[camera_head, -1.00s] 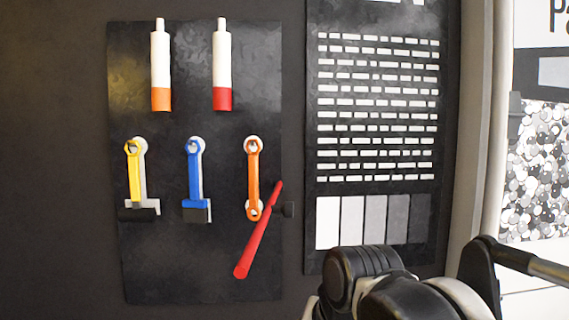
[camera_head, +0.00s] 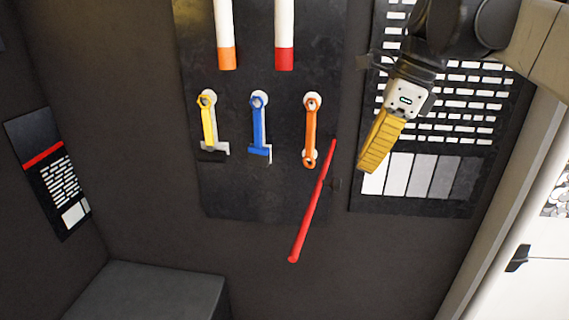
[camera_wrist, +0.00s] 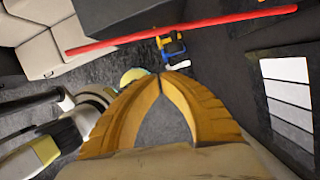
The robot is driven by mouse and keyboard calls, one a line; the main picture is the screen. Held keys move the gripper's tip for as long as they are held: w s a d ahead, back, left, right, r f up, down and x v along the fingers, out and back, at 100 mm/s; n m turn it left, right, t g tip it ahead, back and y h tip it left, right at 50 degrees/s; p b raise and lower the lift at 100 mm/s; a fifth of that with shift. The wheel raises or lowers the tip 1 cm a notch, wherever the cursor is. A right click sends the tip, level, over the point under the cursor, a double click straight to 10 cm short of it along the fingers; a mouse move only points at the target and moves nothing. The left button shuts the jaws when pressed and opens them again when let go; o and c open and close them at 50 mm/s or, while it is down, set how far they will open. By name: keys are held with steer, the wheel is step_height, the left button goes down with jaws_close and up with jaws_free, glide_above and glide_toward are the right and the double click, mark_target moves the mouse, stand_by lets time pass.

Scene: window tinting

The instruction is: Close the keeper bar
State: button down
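The red bar, which I take to be the keeper bar (camera_head: 314,200), slants on the black tool board (camera_head: 230,190). Its upper end is just right of the orange tool (camera_head: 311,130), and its lower end points down-left past the board's bottom edge. In the wrist view the red bar (camera_wrist: 200,27) crosses the top, beyond my fingertips and apart from them. My gripper (camera_head: 366,163) is to the right of the bar's upper end, in front of the sample chart. In the wrist view its yellow fingers (camera_wrist: 160,75) meet at the tips, with nothing seen between them.
A yellow tool (camera_head: 208,126) and a blue tool (camera_head: 259,125) hang on the board's left. Two white tubes (camera_head: 284,25) hang above. A dark box (camera_head: 150,290) stands at lower left.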

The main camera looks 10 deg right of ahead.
mark_target(337, 188)
steer(key=a+f, duration=0.1)
steer(key=f, duration=0.1)
steer(key=w+a+f+p, duration=0.1)
steer(key=a+f, duration=0.1)
steer(key=w+a+f+p, duration=0.1)
steer(key=f, duration=0.1)
steer(key=shift+w+a+f, duration=0.1)
steer(key=shift+a+f, duration=0.05)
steer(key=shift+f, duration=0.25)
steer(key=shift+w+a+f, duration=0.2)
steer(key=shift+w+a, duration=0.05)
steer(key=shift+a, duration=0.15)
steer(key=shift+a, duration=0.1)
